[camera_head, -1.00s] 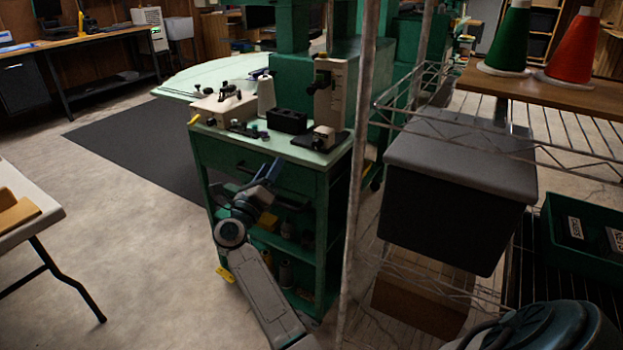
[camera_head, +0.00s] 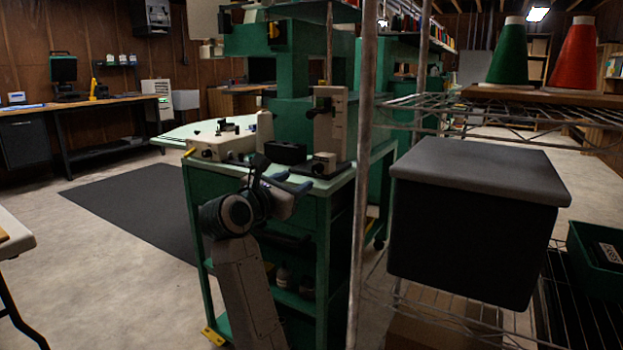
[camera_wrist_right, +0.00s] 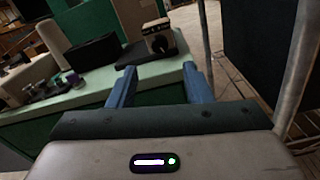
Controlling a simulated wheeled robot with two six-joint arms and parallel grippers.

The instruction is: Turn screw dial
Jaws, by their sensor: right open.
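A green cart (camera_head: 262,192) carries small devices on its pale top. A beige device with black knobs (camera_head: 222,142) sits at the left of the top, and an upright beige device with a dark knob (camera_head: 325,125) stands at the right. I cannot tell which knob is the screw dial. My right gripper (camera_head: 284,178) is in front of the cart, near the height of its top. In the right wrist view its blue fingers (camera_wrist_right: 160,88) are apart and empty, over the cart's edge, with the upright device's base (camera_wrist_right: 158,38) beyond them. My left gripper is not in view.
A black open box (camera_head: 285,153) sits between the devices. A metal rack post (camera_head: 362,180) rises close to the cart's right side. A dark lidded bin (camera_head: 475,220) stands on the wire rack. Bare floor (camera_head: 100,260) lies to the left.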

